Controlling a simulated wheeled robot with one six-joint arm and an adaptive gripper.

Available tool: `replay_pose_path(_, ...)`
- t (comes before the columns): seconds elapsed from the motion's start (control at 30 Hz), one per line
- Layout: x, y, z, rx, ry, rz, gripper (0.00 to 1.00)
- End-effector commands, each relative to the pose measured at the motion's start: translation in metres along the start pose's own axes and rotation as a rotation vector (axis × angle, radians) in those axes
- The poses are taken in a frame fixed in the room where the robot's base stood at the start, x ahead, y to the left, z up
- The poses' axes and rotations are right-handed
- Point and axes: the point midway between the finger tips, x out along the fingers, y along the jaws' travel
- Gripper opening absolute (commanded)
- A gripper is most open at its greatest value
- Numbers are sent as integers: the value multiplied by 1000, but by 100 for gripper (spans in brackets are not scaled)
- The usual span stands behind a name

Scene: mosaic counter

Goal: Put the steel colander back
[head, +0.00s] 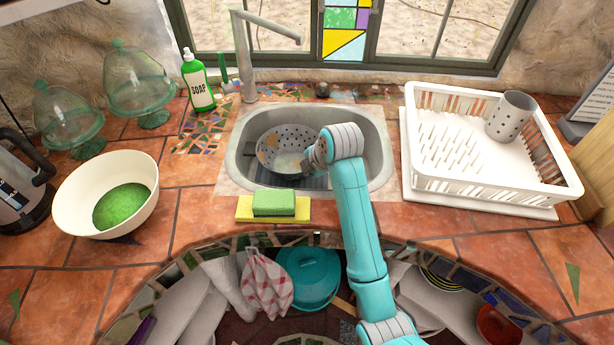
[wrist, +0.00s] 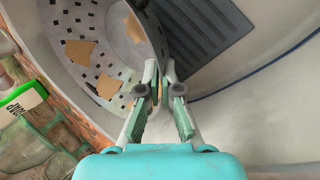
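The steel colander (head: 284,146) is a round perforated bowl with tan patches on its inner wall. It is inside the sink (head: 239,168), left of the middle; whether it touches the sink floor I cannot tell. It also fills the upper left of the wrist view (wrist: 88,52). My gripper (head: 312,158) comes in over the colander's right side. In the wrist view my gripper's two fingers (wrist: 161,80) are close together, with the colander's rim between them. My wrist hides part of the colander's right rim in the head view.
A white dish rack (head: 413,142) with a grey perforated holder (head: 510,116) stands right of the sink. A faucet (head: 247,60) and green soap bottle (head: 198,82) are behind. A sponge (head: 273,203) lies in front. A cream bowl (head: 75,190) and glass domes (head: 137,80) are left.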

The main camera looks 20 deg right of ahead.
Motion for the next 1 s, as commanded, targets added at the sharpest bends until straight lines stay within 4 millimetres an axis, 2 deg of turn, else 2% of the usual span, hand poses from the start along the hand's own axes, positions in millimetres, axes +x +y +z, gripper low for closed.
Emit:
replay_pose_path(0.4, 34, -20, 0, 1, -1, 2, 0)
replay_pose_path(0.77, 36, -21, 0, 0, 0, 1, 0)
replay_pose_path(0.8, 36, -22, 0, 0, 0, 0, 12)
replay_pose_path(0.87, 36, -22, 0, 1, 0, 0, 27)
replay_pose_path(0.9, 36, -22, 0, 1, 0, 0, 31)
replay_pose_path(1.0, 36, -22, 0, 0, 0, 0, 31)
